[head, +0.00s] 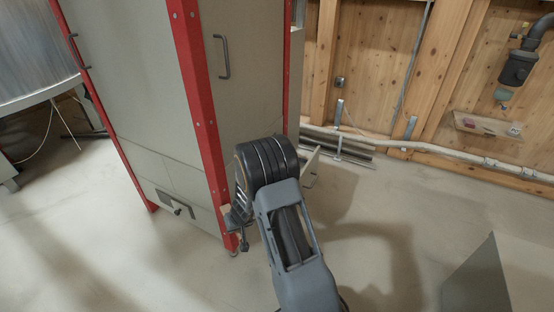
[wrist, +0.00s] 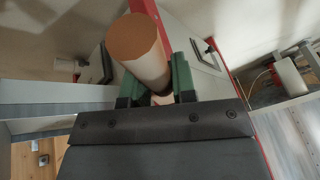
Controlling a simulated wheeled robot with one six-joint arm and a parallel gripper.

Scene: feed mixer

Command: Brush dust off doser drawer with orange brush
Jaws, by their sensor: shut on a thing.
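My gripper (wrist: 154,84) has green fingers and is shut on a cylinder with an orange-brown end and pale side, apparently the handle of the orange brush (wrist: 140,42). Its bristles are not visible. In the head view my wrist stands in front of the cabinet's red corner post, and the brush cannot be made out there. A pale frame at the left of the wrist view (wrist: 55,92) may be the same drawer. Dust cannot be made out.
The tall grey cabinet (head: 155,90) with red posts (head: 197,85) stands close to my arm. A grey box (head: 480,280) is at the lower right. Pipes (head: 440,149) run along the wooden wall. The floor (head: 400,210) between is clear.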

